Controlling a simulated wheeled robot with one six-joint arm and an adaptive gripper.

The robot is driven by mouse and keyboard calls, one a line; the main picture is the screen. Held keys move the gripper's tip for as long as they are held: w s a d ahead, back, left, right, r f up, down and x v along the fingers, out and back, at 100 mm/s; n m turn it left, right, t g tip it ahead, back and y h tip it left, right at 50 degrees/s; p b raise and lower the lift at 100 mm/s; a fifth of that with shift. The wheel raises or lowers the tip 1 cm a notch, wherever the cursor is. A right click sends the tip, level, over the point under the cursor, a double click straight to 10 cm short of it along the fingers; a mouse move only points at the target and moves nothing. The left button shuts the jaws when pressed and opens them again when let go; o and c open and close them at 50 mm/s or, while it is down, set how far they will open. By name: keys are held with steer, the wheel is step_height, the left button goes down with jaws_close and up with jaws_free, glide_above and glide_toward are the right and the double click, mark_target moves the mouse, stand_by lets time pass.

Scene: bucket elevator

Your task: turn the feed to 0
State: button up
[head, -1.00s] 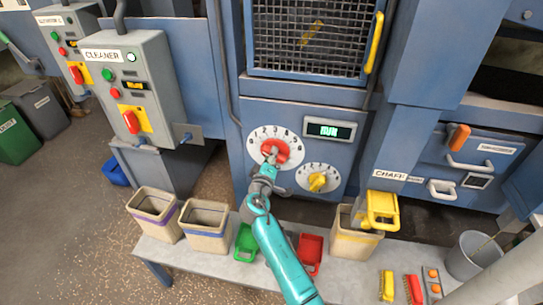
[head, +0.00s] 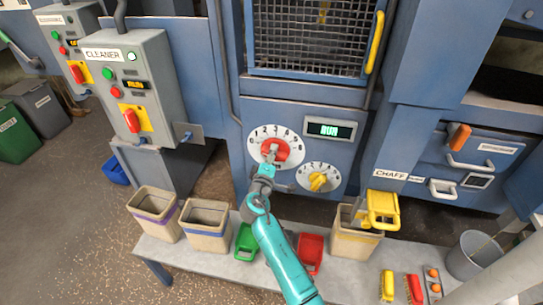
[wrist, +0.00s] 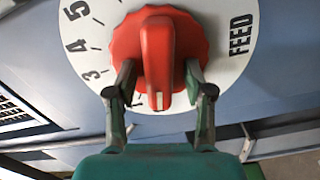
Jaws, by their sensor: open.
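The feed dial is a round white plate (head: 257,139) with black numbers, on the blue machine front. At its centre is a red knob (head: 274,150) with a raised grip bar. In the wrist view the red knob (wrist: 158,45) shows a white pointer line at its lower end, near a partly hidden number that looks like 1. The word FEED is printed at the right. My gripper (wrist: 160,72) is open, with one finger on each side of the grip bar; I cannot tell whether they touch it. In the head view my gripper (head: 268,162) partly covers the knob.
A smaller dial with a yellow knob (head: 318,181) sits just below right. A display (head: 330,130) above it reads RUN. A bench (head: 190,256) below carries bins and red and green scoops. The cleaner control box (head: 150,85) stands at the left.

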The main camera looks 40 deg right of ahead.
steer(key=v, duration=1.2)
stand_by(0.3)
